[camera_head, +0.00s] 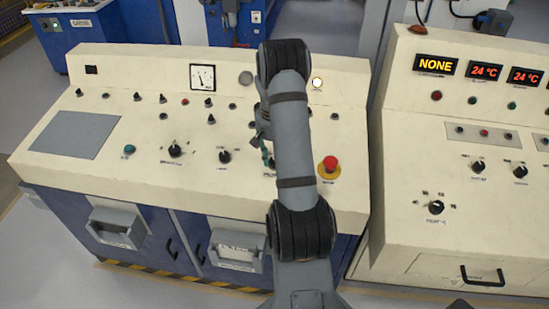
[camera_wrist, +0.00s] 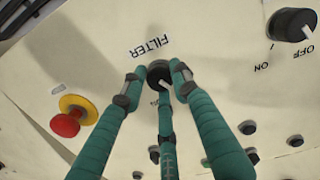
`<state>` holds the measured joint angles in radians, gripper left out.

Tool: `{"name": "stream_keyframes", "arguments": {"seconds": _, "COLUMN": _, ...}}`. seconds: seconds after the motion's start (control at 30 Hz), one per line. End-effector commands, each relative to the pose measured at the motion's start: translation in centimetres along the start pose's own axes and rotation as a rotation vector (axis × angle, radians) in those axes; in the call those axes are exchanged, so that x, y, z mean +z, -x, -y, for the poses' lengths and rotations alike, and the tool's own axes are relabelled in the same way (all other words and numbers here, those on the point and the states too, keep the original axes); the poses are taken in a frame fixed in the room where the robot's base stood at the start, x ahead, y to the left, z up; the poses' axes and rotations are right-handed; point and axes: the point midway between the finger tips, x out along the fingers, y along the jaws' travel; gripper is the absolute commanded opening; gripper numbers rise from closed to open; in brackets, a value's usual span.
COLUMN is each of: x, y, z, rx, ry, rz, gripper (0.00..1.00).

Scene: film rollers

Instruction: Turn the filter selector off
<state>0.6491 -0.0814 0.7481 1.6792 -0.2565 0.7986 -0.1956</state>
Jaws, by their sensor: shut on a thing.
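The filter selector (camera_wrist: 158,72) is a black knob with a white pointer mark, below the "FILTER" label in the wrist view. The white mark points to the lower right in that view. The position labels around this knob are mostly hidden by the fingers, so I cannot read its setting. In the head view my gripper (camera_head: 266,152) is at the sloped cream panel, largely hidden behind my arm.
A red emergency button (camera_head: 329,164) on a yellow base is close to the right of my gripper in the head view. Another black knob (camera_head: 225,157) is to its left. The wrist view shows a knob (camera_wrist: 292,25) with OFF and ON labels. A second console (camera_head: 450,150) stands at right.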

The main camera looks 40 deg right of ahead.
Motion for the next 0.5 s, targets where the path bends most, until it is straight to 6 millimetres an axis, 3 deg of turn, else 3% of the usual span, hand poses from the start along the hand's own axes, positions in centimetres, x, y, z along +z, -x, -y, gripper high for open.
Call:
{"name": "stream_keyframes", "arguments": {"seconds": 0.13, "x": 0.69, "y": -0.32, "z": 0.28, "rx": -0.003, "ry": -0.001, "rz": 0.021, "gripper": 0.03}}
{"name": "stream_keyframes", "arguments": {"seconds": 0.17, "x": 0.69, "y": -0.32, "z": 0.28, "rx": -0.003, "ry": -0.001, "rz": 0.021, "gripper": 0.3}}
{"name": "stream_keyframes", "arguments": {"seconds": 0.5, "x": 0.44, "y": -0.2, "z": 0.13, "rx": -0.002, "ry": -0.003, "rz": 0.013, "gripper": 0.48}}
